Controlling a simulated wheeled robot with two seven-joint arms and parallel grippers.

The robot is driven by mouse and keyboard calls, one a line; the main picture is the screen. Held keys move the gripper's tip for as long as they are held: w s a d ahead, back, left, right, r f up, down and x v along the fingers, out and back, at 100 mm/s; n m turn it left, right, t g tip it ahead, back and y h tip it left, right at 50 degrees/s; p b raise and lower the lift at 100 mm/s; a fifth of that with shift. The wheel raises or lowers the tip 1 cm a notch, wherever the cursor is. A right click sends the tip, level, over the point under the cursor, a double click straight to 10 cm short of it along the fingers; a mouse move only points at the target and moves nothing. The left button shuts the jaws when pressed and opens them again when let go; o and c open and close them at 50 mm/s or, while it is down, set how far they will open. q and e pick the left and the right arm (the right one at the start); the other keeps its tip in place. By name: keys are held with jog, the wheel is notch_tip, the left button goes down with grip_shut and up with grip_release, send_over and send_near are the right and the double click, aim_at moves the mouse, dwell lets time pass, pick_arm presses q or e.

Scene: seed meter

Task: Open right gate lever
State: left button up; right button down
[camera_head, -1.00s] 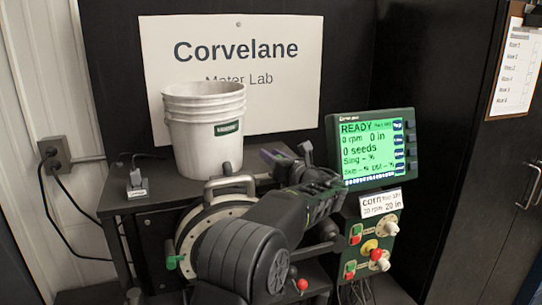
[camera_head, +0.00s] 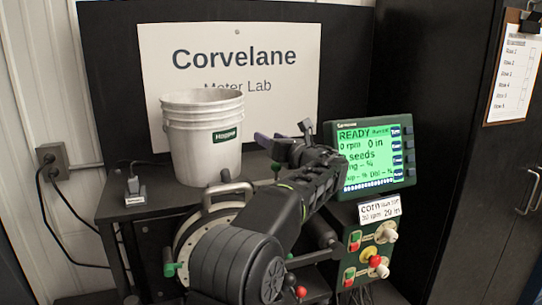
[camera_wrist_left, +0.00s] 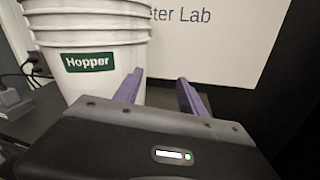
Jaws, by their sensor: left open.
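My left gripper (camera_head: 284,136) is open and empty, its purple fingers raised above the bench between the bucket and the green screen. In the left wrist view the two fingers (camera_wrist_left: 158,88) stand apart, with nothing between them. The seed meter (camera_head: 188,238), a pale round disc housing with a metal handle, is partly covered by my left arm. A green-tipped lever (camera_head: 169,270) sticks out at its left side. A small green knob (camera_head: 276,168) shows beside my forearm; I cannot tell if it is the right gate lever. My right gripper is not in view.
The white hopper bucket (camera_head: 203,135) stands on the bench left of my gripper; it also shows in the wrist view (camera_wrist_left: 90,60). The READY screen (camera_head: 370,155) is close on the right, above a button panel (camera_head: 370,250). A sign (camera_head: 235,60) is behind.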

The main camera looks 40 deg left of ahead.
pick_arm(q)
notch_tip(320, 180, up, 3)
jog(key=shift+f, duration=0.1)
dwell(0.6)
